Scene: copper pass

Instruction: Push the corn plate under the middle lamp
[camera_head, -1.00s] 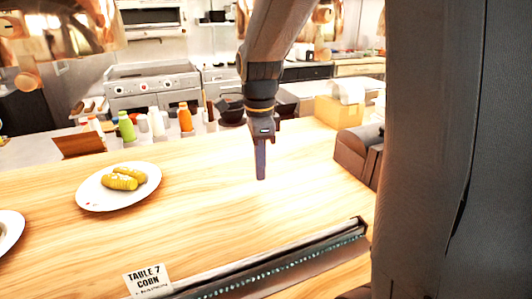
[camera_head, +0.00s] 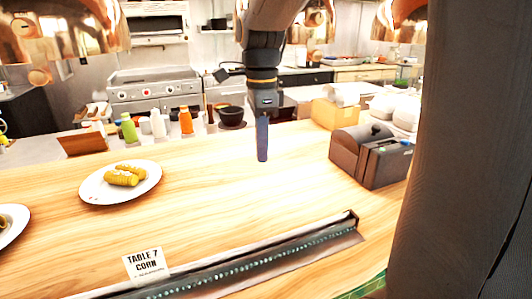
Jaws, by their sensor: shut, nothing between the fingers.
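The corn plate (camera_head: 95,193) is a white oval plate with two yellow corn pieces (camera_head: 122,178), on the wooden counter at left. My gripper (camera_head: 262,158) is shut and empty, pointing down over the counter, well to the right of the plate and apart from it. Copper lamps show along the top edge: one at left (camera_head: 75,28), one partly behind my arm (camera_head: 318,22), and one at right (camera_head: 402,20). The lamps are cut off by the frame's top.
A second plate (camera_head: 12,226) is cut off at the left edge. A "Table 7 Corn" card (camera_head: 146,265) stands by a dark rail (camera_head: 250,262) along the front. A dark machine (camera_head: 370,155) sits at right. Bottles (camera_head: 158,123) stand behind the counter. The wood between plate and gripper is clear.

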